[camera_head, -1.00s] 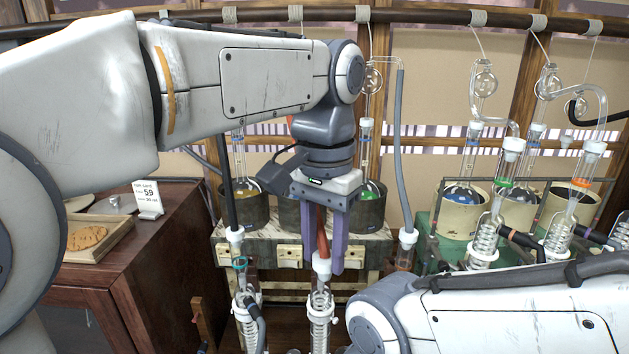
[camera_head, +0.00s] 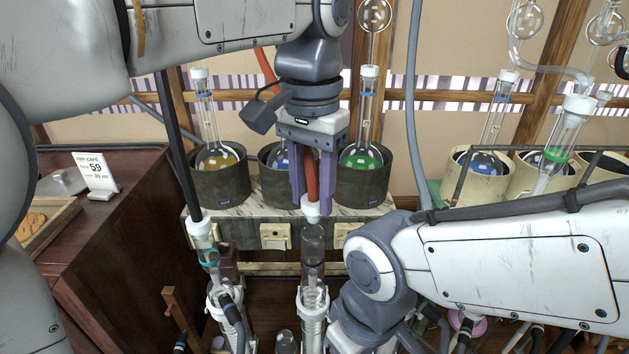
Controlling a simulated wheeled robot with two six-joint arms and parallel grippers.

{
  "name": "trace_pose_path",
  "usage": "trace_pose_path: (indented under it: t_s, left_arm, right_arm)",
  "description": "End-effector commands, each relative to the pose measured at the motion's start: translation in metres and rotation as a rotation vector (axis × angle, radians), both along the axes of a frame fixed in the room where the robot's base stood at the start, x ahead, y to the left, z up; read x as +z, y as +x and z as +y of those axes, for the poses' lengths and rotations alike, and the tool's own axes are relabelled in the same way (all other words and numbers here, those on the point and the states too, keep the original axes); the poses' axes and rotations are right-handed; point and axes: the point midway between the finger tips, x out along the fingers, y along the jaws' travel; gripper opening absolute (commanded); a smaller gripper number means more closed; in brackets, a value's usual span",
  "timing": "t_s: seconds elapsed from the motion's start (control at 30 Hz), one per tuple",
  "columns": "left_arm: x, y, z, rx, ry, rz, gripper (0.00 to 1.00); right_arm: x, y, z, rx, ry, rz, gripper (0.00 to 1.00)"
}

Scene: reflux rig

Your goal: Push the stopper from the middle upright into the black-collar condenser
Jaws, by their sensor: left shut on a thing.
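My left gripper (camera_head: 312,187), with purple fingers pointing down, is shut on a red-brown hose that ends in a white stopper (camera_head: 311,209). The stopper hangs just above the open glass mouth of the middle upright (camera_head: 313,240), with a small gap between them. The left upright (camera_head: 207,250) has a teal collar and its own white stopper with a black hose. A glass piece with a green collar (camera_head: 557,154) stands at the right.
Dark pots holding flasks, one green (camera_head: 360,160) and one yellow (camera_head: 216,163), stand on a bench behind the uprights. Cream pots (camera_head: 470,190) stand at the right. A wooden cabinet (camera_head: 130,225) with a run card (camera_head: 95,174) is at the left.

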Motion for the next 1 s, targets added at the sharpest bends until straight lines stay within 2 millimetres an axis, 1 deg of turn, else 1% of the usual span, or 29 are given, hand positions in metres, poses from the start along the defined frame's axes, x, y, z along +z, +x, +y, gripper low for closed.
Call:
trace_pose_path:
  t_s: [0.03,0.2,0.47,0.83,1.0]
  left_arm:
    - [-0.0087,0.0,0.0,0.0,-0.001,-0.001,0.0]
    - [-0.0138,0.0,-0.0006,-0.001,-0.001,-0.001,0.0]
    - [-0.0128,-0.0041,-0.0008,-0.004,-0.001,-0.001,0.0]
    - [-0.013,-0.0041,-0.0013,-0.004,-0.001,-0.001,0.0]
    - [-0.0112,-0.0034,-0.0006,-0.004,-0.001,-0.001,0.0]
  right_arm:
    - [-0.0093,0.0,0.0,-0.001,0.0,0.0,0.5]
    - [-0.0151,0.0,0.0,-0.003,0.0,0.0,0.5]
    - [-0.0126,0.0001,0.0001,-0.003,0.0,0.0,0.5]
    - [-0.0127,0.0001,0.0001,-0.002,0.0,0.0,0.5]
    - [-0.0086,0.0,0.0001,-0.002,0.0,0.0,0.5]
